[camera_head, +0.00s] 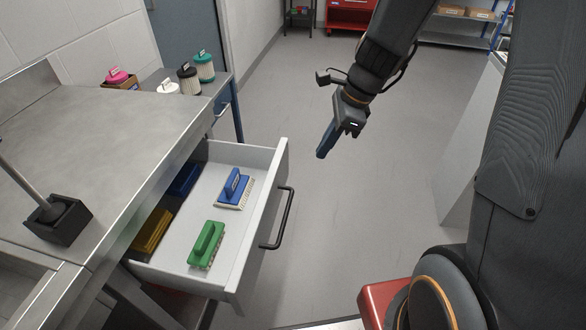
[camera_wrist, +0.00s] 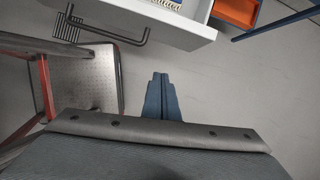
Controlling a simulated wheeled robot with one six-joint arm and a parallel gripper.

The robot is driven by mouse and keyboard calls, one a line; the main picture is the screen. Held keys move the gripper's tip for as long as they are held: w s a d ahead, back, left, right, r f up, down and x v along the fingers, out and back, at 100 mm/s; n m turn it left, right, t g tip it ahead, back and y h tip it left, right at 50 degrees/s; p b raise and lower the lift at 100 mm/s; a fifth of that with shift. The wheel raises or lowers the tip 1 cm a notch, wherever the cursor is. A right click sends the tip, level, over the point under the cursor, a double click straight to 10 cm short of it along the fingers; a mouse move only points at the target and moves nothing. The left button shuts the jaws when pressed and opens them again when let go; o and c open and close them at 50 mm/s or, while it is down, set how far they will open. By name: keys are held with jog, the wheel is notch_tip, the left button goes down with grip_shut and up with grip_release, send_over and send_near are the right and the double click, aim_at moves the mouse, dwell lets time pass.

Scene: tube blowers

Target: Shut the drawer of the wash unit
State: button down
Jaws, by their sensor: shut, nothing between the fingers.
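The wash unit's drawer (camera_head: 262,205) stands pulled out from under the steel worktop in the head view. Its black bar handle (camera_head: 283,218) is on the outer front face. Inside lie a blue brush (camera_head: 235,186), a green brush (camera_head: 206,243) and, nearer the unit, a yellow item and a dark blue item partly under the worktop. My gripper (camera_head: 326,140) is shut and empty, over the floor to the right of the drawer's far corner, apart from it. In the wrist view the shut fingers (camera_wrist: 161,98) point toward the drawer front, with the handle (camera_wrist: 105,38) up and left.
The worktop (camera_head: 110,150) carries a black block with a rod (camera_head: 57,218). A side table at the back holds pink, white, black and teal-topped brushes or filters (camera_head: 188,80). The grey floor (camera_head: 365,200) right of the drawer is clear. An orange bin (camera_wrist: 236,11) shows in the wrist view.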

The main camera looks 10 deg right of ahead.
jog(key=w+a+f+m, duration=0.2)
jog(key=w+a+f, duration=0.2)
jog(key=a+f, duration=0.3)
jog(key=x, duration=0.2)
jog(key=shift+f+b, duration=0.4)
jog(key=shift+f, duration=0.05)
jog(key=shift+d, duration=0.1)
